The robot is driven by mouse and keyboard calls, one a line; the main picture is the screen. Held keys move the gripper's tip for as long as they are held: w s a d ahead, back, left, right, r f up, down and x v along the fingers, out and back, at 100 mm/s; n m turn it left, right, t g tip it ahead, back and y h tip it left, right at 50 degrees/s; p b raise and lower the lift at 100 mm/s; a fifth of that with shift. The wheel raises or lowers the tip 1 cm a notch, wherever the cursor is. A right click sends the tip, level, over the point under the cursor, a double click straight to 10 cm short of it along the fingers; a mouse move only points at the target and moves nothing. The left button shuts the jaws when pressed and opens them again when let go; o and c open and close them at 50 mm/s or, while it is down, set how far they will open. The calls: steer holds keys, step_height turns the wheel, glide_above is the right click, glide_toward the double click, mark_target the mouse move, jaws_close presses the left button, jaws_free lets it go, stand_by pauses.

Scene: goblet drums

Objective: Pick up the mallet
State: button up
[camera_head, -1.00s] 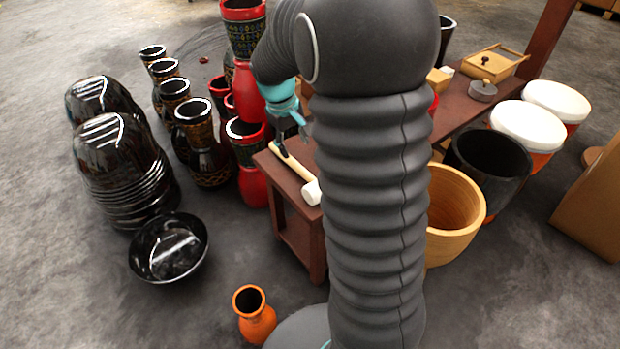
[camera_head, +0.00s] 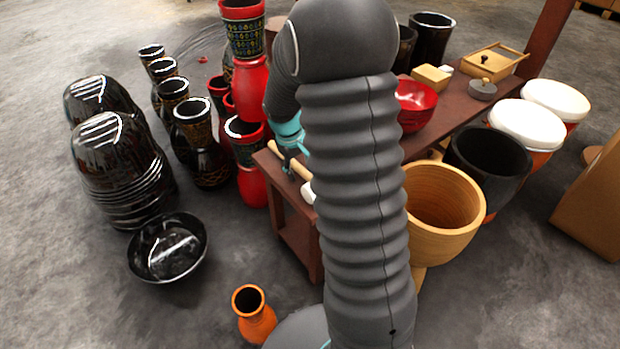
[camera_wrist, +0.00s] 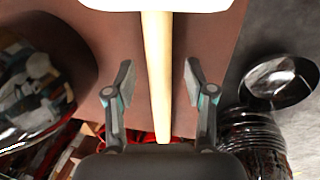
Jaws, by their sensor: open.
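The mallet has a pale wooden handle (camera_wrist: 157,75) and a white head (camera_wrist: 160,4). It lies on the reddish-brown table (camera_wrist: 215,50). In the wrist view, my gripper (camera_wrist: 160,82) is open, with one finger on each side of the handle and a gap on both sides. The head is at the top edge of that view, partly cut off. In the head view, my gripper (camera_head: 287,165) is over the handle (camera_head: 297,166), and my arm hides part of the mallet; a bit of the white head (camera_head: 308,192) shows beside the arm.
A red bowl (camera_head: 414,105), a wooden block (camera_head: 431,78) and a wooden tray box (camera_head: 492,62) stand on the table. Black and red goblet drums (camera_head: 200,150) crowd the left of the table. A black bowl (camera_head: 168,248) and an orange vase (camera_head: 254,318) stand on the floor.

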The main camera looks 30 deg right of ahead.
mark_target(300, 167)
jaws_close()
steer(key=shift+r, duration=0.1)
step_height(300, 167, up, 10)
stand_by(0.6)
